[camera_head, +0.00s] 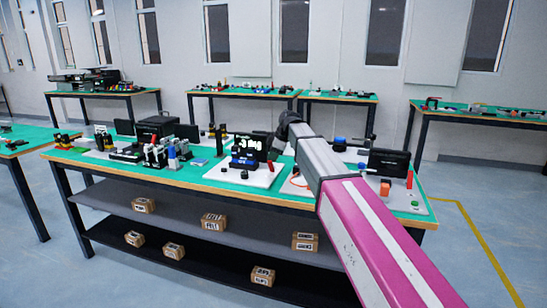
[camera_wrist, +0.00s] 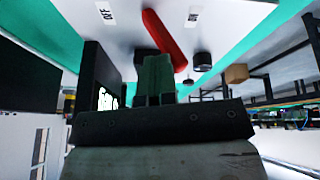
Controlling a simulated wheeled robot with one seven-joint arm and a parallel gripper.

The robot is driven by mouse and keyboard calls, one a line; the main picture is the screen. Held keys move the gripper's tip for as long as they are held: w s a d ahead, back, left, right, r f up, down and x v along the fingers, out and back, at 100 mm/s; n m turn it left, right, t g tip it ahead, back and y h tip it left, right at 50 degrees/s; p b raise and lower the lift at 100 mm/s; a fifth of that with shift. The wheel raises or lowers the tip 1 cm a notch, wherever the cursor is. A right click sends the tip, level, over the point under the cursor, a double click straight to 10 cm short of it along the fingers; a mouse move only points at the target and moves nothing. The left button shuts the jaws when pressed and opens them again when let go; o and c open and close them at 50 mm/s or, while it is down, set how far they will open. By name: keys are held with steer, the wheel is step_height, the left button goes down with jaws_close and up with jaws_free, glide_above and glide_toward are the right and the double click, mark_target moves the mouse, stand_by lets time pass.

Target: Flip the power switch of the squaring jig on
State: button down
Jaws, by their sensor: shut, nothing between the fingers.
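In the wrist view a long red lever (camera_wrist: 166,40) stands on a white base plate (camera_wrist: 225,22). A label reading OFF (camera_wrist: 105,13) is to its left and a second small label (camera_wrist: 193,14), not clearly readable, to its right. The lever's upper end leans toward the OFF side in the picture. My gripper (camera_wrist: 157,62) is shut and empty, its dark green fingers right beside or in front of the lever; I cannot tell whether they touch. In the head view my arm's dark end (camera_head: 284,128) is over the bench and the fingers cannot be made out.
A black display unit (camera_head: 249,146) stands on a white plate (camera_head: 238,176); a lit display also shows left of my fingers in the wrist view (camera_wrist: 106,98). Other devices crowd the green bench (camera_head: 215,186) on both sides. Boxes (camera_head: 213,222) lie on its shelves.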

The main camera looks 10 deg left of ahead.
steer(key=shift+w+f, duration=0.1)
stand_by(0.5)
steer(key=shift+w+f, duration=0.3)
steer(key=shift+w, duration=0.3)
